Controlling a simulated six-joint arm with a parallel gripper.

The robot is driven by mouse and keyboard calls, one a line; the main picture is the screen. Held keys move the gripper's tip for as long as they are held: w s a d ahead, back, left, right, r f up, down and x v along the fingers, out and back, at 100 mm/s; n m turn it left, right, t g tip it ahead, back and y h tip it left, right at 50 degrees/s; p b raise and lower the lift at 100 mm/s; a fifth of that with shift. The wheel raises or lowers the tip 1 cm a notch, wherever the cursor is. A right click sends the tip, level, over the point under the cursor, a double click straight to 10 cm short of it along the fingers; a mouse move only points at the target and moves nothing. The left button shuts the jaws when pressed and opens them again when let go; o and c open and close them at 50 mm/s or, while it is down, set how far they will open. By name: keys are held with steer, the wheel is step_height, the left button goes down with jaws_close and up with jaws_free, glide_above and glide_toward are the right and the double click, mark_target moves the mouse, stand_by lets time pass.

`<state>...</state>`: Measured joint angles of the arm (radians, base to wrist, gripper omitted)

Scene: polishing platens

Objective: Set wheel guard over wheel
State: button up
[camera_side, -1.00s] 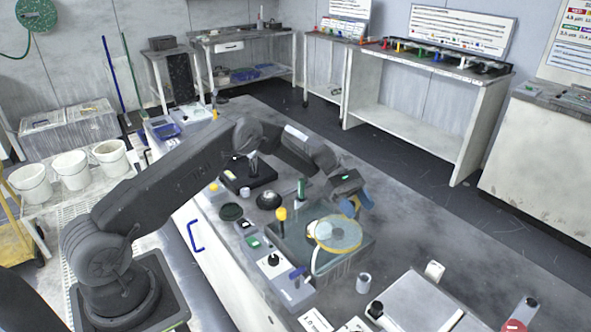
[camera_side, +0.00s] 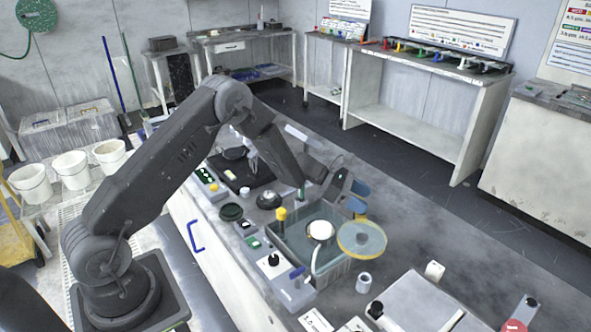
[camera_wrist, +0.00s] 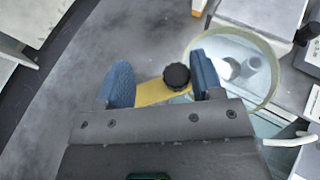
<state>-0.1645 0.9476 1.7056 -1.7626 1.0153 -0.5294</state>
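The wheel guard (camera_side: 362,239) is a clear round disc with a yellow rim. In the side view it appears held level above the bench, right of the clear basin. In the wrist view the guard (camera_wrist: 273,88) is at the right, its yellow arm and black knob (camera_wrist: 176,77) lying between my blue fingertips. My gripper (camera_side: 357,197) seems shut on that arm, and it also shows in the wrist view (camera_wrist: 162,84). The small white round wheel (camera_side: 320,230) sits in the basin, left of the guard and uncovered in the side view.
The clear basin (camera_side: 335,270) has a curved white tube (camera_side: 315,262) at its front and a yellow-topped post (camera_side: 281,214) at its left. A small grey cup (camera_side: 364,281) stands in front of the guard.

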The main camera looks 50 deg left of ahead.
steer(key=r+v, duration=0.1)
steer(key=v, duration=0.9)
steer(key=s+d+r+m+g+y, duration=0.2)
steer(key=s+d+r+m, duration=0.3)
steer(key=s+r+m, duration=0.2)
steer(key=s+d+r+m+g+y, duration=0.3)
steer(key=s+d+r+m, duration=0.3)
steer(key=s, duration=0.6)
steer(key=shift+d+r+m, duration=0.25)
steer(key=shift+r+m, duration=1.1)
steer(key=shift+m, duration=0.45)
steer(key=w+a+f+m+g+y, duration=0.1)
steer(key=w+a+f+m+y, duration=0.15)
steer(key=w, duration=0.45)
steer(key=w+a+f+m+g+y, duration=0.1)
steer(key=w+f+m+y, duration=0.15)
steer(key=w, duration=0.55)
steer(key=w+a+f+m+g+y, duration=0.1)
steer(key=w+f+m, duration=0.1)
steer(key=w+f, duration=0.35)
step_height(320, 180, down, 11)
steer(key=w, duration=0.1)
steer(key=shift+w+a+f, duration=0.1)
steer(key=shift+c, duration=0.3)
